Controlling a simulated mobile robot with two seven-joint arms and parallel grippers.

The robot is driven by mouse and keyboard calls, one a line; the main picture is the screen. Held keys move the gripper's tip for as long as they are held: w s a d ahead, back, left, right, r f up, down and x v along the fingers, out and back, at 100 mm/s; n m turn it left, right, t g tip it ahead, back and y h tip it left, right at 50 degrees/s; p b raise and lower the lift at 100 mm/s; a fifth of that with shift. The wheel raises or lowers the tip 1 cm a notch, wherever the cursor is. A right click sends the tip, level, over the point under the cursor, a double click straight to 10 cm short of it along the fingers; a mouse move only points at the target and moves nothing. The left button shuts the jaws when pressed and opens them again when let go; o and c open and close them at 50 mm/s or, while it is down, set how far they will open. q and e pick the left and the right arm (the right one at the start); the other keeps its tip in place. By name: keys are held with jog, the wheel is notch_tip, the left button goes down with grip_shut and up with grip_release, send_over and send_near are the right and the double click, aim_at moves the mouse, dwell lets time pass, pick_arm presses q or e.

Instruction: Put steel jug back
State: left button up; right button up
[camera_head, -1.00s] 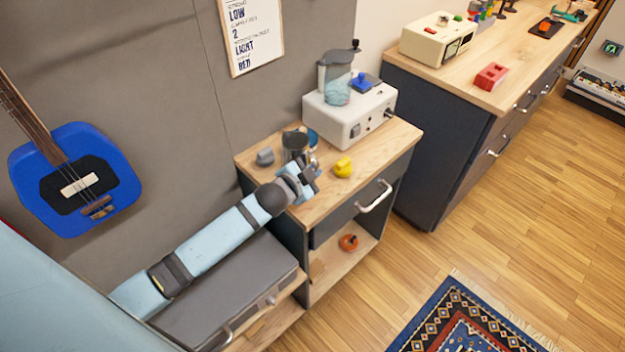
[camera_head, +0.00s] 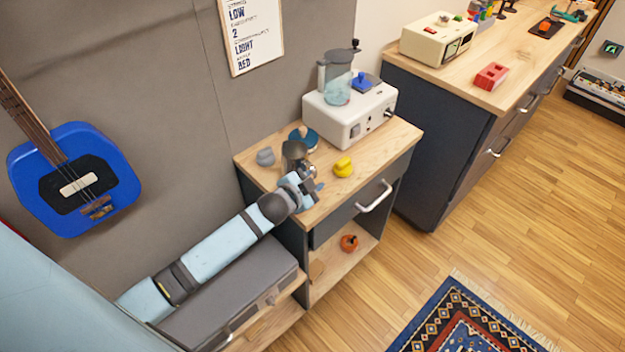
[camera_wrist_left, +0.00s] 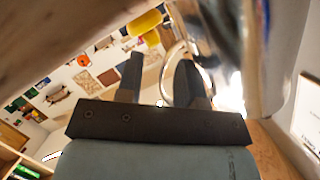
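The steel jug (camera_head: 294,156) stands near the front left of the small wooden-topped cabinet (camera_head: 385,148), its lower part partly hidden by my left gripper. My left gripper (camera_head: 314,186) is right by the jug, on its front side, over the cabinet's edge. In the left wrist view its two fingers (camera_wrist_left: 160,82) are apart, and the shiny jug (camera_wrist_left: 228,45) fills the area to their right, very close. A thin bright loop shows behind the right finger; I cannot tell whether it is the jug's handle. My right gripper is not in view.
A grey small object (camera_head: 265,157), a teal round object (camera_head: 304,137) and a yellow object (camera_head: 343,166) are around the jug. A white appliance (camera_head: 350,115) with a clear pitcher stands behind. A drawer handle (camera_head: 374,196) sticks out in front.

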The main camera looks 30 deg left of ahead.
pick_arm(q)
jog(key=v, duration=1.2)
jog(key=s+d+f+n+g, duration=0.1)
jog(key=s+d+f+n, duration=0.2)
jog(key=s+d+f, duration=0.2)
jog(key=s+d+f+n+g+h, duration=0.1)
jog(key=s+d+f+n+g, duration=0.1)
jog(key=s+f, duration=0.4)
jog(key=s+d+n, duration=0.1)
jog(key=s+d, duration=0.1)
jog(key=s, duration=0.2)
jog(key=shift+s+d+f+n, duration=0.25)
jog(key=shift+d+n, duration=0.05)
jog(key=shift+d, duration=0.1)
notch_tip(320, 180, up, 9)
jog(key=p, duration=0.9)
jog(key=shift+a, duration=0.2)
